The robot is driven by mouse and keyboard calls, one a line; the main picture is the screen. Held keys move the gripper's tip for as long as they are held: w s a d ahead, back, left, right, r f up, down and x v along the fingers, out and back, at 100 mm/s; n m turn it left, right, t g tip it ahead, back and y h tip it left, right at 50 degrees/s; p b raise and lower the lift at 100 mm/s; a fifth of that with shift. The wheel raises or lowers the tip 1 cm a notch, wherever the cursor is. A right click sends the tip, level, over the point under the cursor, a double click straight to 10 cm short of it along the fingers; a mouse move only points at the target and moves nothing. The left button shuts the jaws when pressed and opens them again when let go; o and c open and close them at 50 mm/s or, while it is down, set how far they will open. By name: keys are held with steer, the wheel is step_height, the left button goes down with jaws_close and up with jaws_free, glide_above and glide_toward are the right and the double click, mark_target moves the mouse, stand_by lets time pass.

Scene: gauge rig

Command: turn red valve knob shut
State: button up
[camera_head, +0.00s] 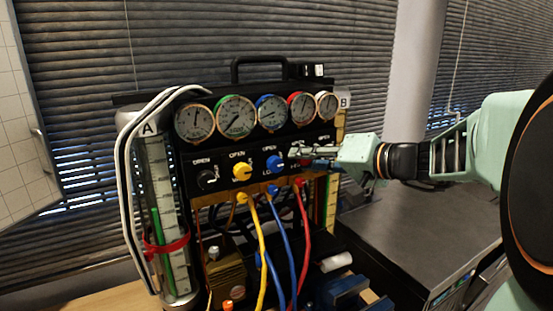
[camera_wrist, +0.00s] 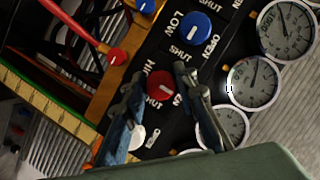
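The red valve knob (camera_wrist: 160,87) is on the black gauge panel in the wrist view, between the words HIGH and SHUT, with a pale pointer line. My gripper (camera_wrist: 159,74) has its two fingers apart, one on each side of the knob. Whether either finger touches it I cannot tell. In the head view my gripper (camera_head: 300,157) reaches in from the right to the panel's right part and hides the red knob there. The blue knob (camera_head: 274,163) is just left of my fingers and also shows in the wrist view (camera_wrist: 194,27).
A yellow knob (camera_head: 242,172) and a black knob (camera_head: 207,179) are further left on the panel. Several round gauges (camera_head: 236,116) sit above. Yellow, blue and red hoses (camera_head: 304,222) hang below. A dark counter (camera_head: 415,235) stands at right.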

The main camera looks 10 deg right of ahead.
jaws_close()
steer(key=shift+f+b, duration=0.1)
steer(key=shift+b, duration=0.3)
steer(key=m+b, duration=0.1)
steer(key=m+y+b, duration=0.1)
steer(key=b, duration=0.1)
steer(key=shift+f, duration=0.25)
steer(key=m+y+b, duration=0.2)
steer(key=m+b, duration=0.1)
steer(key=b, duration=0.2)
steer(key=shift+r+m+t, duration=0.1)
steer(key=shift+m+t, duration=0.3)
steer(key=m+b, duration=0.1)
steer(key=m, duration=0.1)
steer(key=m+t+y+b, duration=0.1)
steer(key=m+b, duration=0.1)
steer(key=m, duration=0.1)
steer(key=shift+r+t, duration=0.1)
steer(key=shift+t, duration=0.2)
steer(key=m+t+b, duration=0.1)
steer(key=m, duration=0.2)
steer(key=m+t+b, duration=0.1)
steer(key=m, duration=0.1)
steer(key=shift+r+m, duration=0.2)
steer(key=shift+m, duration=0.5)
